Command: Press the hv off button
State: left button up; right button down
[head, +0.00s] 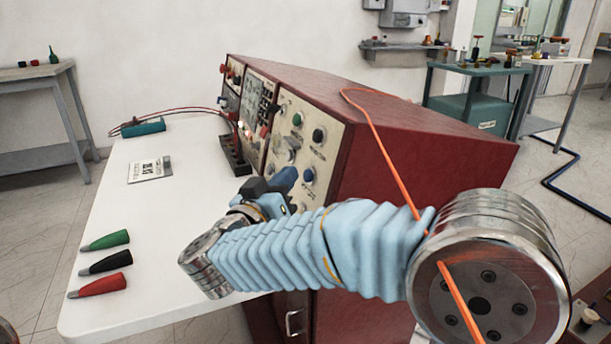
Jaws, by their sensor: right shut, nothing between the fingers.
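The panel's right section has a green button (297,119), a black button (319,135) and a blue button (308,175). Their labels are too small to read, so I cannot tell which is hv off. My right gripper (286,178) is shut and empty, close to the lower part of this section. It hides part of the panel, and I cannot tell whether it touches a button. My left gripper is not in view.
Green (105,240), black (106,262) and red (100,286) probes lie at the table's left front. A label card (150,169) and a teal box (143,127) lie farther back. An orange cable (384,150) crosses the cabinet top and passes my arm. The table's middle is clear.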

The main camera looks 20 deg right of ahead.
jog(key=shift+d, duration=0.15)
jog(key=shift+d, duration=0.3)
jog(key=shift+d+f+p, duration=0.2)
jog(key=shift+d+p, duration=0.15)
jog(key=shift+d, duration=0.1)
dwell(0.9)
jog(key=shift+a, duration=0.1)
jog(key=shift+a+r+p, duration=0.2)
jog(key=shift+a+p, duration=0.35)
jog(key=shift+a, duration=0.2)
